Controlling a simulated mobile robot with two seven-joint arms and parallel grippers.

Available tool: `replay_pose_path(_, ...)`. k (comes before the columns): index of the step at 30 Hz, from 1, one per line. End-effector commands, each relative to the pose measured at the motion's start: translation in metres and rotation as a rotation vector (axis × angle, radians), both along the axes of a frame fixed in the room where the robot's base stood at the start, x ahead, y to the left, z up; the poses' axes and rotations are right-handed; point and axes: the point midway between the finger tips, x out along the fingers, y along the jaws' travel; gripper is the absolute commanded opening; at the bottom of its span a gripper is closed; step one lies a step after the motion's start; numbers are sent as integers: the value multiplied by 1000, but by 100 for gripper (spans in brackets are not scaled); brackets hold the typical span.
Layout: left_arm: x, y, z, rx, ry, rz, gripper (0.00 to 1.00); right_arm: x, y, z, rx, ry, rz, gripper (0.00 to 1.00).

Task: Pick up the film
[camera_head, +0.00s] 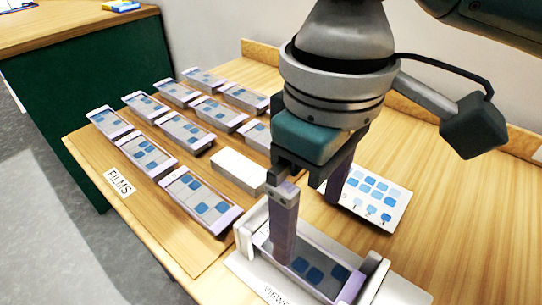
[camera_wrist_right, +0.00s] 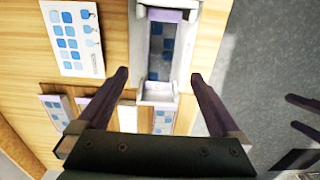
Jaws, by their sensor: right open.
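A film strip (camera_head: 312,262) with blue squares and pale purple ends lies in the white viewer (camera_head: 243,240) at the front of the table. In the right wrist view the film (camera_wrist_right: 155,62) lies in the viewer (camera_wrist_right: 142,40) beyond my fingertips. My right gripper (camera_head: 308,230) is open and points down over the viewer, its near finger hiding part of the film. In the wrist view its fingers (camera_wrist_right: 159,75) stand apart, with no film held between them. Two dark fingers of what looks like my left gripper (camera_wrist_right: 303,117) show apart at the right edge of the wrist view.
Several other films (camera_head: 182,130) lie in rows beside the FILMS label (camera_head: 119,182). A white block (camera_head: 238,168) lies left of my right gripper. A card with blue squares (camera_head: 372,196) lies behind the viewer. The table is bare at the right.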

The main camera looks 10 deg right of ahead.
Motion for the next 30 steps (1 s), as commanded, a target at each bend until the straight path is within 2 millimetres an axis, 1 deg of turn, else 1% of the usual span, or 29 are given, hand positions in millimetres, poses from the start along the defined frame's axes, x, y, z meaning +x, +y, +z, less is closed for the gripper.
replay_pose_path(1, 0, 0, -3, 0, 0, 0, 100, 0, 0, -8, -1, 2, -1, 100)
replay_pose_path(5, 0, 0, -5, 0, 1, 0, 100, -1, 0, -18, -1, -1, 0, 100)
replay_pose_path(12, 0, 0, -15, 0, 1, 0, 100, -5, -2, -55, -1, -1, 0, 100)
replay_pose_path(14, 0, 0, -16, 0, 1, 0, 100, -5, -1, -61, 0, -1, 1, 100)
replay_pose_path(17, 0, 0, -17, 0, 1, 0, 100, -5, -2, -66, 0, -1, 1, 100)
replay_pose_path(23, -1, 0, -16, 0, 1, 0, 100, -5, -1, -66, 1, -3, 2, 100)
replay_pose_path(30, -1, 0, -16, 0, 1, 0, 100, -4, -1, -66, 1, -3, 1, 74)
